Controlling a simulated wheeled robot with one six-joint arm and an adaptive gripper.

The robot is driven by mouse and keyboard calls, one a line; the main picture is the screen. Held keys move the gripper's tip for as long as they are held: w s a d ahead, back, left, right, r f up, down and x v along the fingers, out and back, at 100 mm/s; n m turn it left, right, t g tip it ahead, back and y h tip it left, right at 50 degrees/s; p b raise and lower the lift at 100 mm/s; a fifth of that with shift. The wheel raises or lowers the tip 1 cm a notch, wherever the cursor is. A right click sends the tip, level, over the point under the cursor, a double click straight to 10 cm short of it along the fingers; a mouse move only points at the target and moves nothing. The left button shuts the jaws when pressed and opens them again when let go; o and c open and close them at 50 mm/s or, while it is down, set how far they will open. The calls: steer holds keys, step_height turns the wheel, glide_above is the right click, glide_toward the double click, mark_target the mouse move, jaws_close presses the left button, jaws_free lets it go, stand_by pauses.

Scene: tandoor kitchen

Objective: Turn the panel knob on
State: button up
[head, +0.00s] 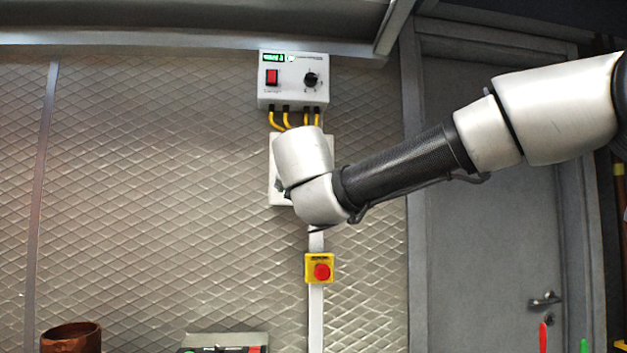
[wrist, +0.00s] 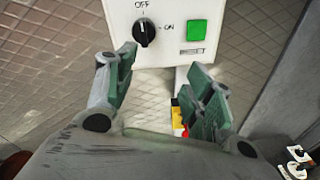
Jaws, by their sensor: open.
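The panel knob (wrist: 144,32) is black and sits on a white panel box (wrist: 176,55) in the wrist view. Its pointer is upright, toward the OFF label; the ON label is to its right. A green square button (wrist: 197,31) is to the right of the knob. My gripper (wrist: 163,78) is open and empty, with its green-padded fingers apart, below the knob in the picture. The left fingertip shows just below the knob; I cannot tell the remaining depth. In the head view my wrist hides the gripper and most of this white box (head: 274,170), including the knob.
Above is a grey control box (head: 293,94) with a red switch (head: 272,77), another black knob (head: 311,79) and yellow cables. A red emergency stop (head: 321,271) on yellow is below. A grey door (head: 490,230) stands right. The quilted metal wall on the left is clear.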

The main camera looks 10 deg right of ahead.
steer(key=w+a+r+n+t, duration=0.1)
steer(key=w+r+n, duration=0.1)
steer(key=w+n, duration=0.2)
steer(key=w, duration=0.3)
steer(key=shift+w+a+r+n+y, duration=0.15)
steer(key=shift+a+r+n+y, duration=0.15)
steer(key=shift+r+n+y, duration=0.1)
steer(key=c, duration=1)
